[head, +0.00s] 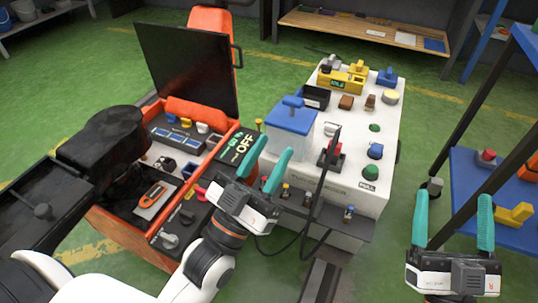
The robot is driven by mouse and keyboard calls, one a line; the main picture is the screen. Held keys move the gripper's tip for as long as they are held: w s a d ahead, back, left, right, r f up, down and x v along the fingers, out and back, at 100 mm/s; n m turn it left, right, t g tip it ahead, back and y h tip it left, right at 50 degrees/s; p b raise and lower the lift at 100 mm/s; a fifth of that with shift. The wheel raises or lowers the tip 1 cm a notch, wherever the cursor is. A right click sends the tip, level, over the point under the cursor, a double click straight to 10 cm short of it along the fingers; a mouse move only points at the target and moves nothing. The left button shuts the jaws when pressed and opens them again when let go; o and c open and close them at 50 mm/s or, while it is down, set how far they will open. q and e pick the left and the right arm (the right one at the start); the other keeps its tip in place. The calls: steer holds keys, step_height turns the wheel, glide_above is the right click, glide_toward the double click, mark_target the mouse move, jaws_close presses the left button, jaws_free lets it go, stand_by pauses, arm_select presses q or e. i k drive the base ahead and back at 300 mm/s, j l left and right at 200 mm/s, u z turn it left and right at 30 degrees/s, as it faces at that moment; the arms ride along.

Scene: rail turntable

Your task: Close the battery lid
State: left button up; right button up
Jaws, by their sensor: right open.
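A large black lid-like panel (190,65) stands upright and open at the back of the orange cart (110,228). A smaller translucent blue box with a blue top and knob (291,116) sits on the white console (362,205); its top looks down. No label shows which one is the battery lid. My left gripper (276,147) has its teal fingers apart, between the cart and the console, in front of the blue box. Nothing shows between its fingers. My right gripper (452,195) is open and empty at the lower right, away from both.
The cart's open top holds blue panels, an orange-handled tool (152,194) and several small parts. The console carries buttons, a yellow block (342,80) and a black cable. A blue shelf rack (470,180) stands at right.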

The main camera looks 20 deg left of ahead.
mark_target(196, 66)
steer(key=i+l+u, duration=0.1)
steer(key=i+u, duration=0.15)
steer(key=i, duration=0.35)
steer(key=i+l+u, duration=0.2)
steer(key=i, duration=0.4)
